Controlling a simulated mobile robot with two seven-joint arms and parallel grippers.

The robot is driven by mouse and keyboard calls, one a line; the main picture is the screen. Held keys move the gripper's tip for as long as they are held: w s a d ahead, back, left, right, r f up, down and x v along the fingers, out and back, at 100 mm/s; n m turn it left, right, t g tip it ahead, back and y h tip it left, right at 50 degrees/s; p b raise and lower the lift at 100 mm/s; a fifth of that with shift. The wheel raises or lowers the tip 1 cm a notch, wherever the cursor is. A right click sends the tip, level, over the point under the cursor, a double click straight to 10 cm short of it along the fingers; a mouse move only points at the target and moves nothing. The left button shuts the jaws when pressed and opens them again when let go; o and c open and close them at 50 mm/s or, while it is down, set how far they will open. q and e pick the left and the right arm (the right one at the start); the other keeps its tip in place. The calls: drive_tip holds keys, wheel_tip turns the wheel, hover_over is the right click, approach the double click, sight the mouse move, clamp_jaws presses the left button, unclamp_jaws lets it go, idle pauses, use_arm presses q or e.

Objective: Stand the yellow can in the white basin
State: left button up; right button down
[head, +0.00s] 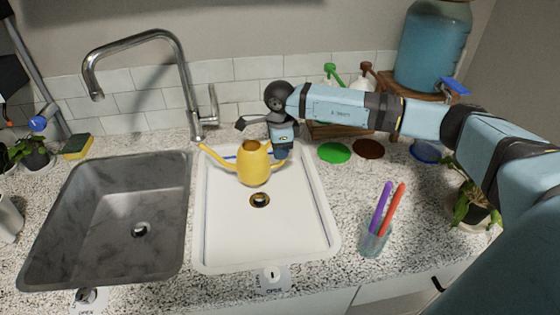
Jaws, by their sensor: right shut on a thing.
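The yellow can (254,165) is a small watering can with its spout to the left. It is upright over the back part of the white basin (225,235). Whether its base touches the basin floor, I cannot tell. My right gripper (281,154) comes down from behind and is shut on the can's handle side, at the right. Its fingertips are partly hidden. The basin's drain (260,200) shows in front of the can. My left gripper is not in view.
A grey sink (115,215) lies left of the basin, with a tall faucet (183,80) behind. A cup of markers (375,240) stands to the right. Green (334,152) and dark red (368,149) discs lie at the back right. The basin's front is clear.

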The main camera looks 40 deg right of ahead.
sight(280, 162)
drive_tip(key=shift+f, duration=2)
drive_tip(key=shift+f, duration=0.2)
drive_tip(key=c, duration=1.2)
unclamp_jaws()
drive_tip(key=shift+o, duration=0.2)
wheel_tip(280, 162, up, 12)
drive_tip(key=shift+r, duration=0.2)
drive_tip(key=shift+s+f, duration=0.1)
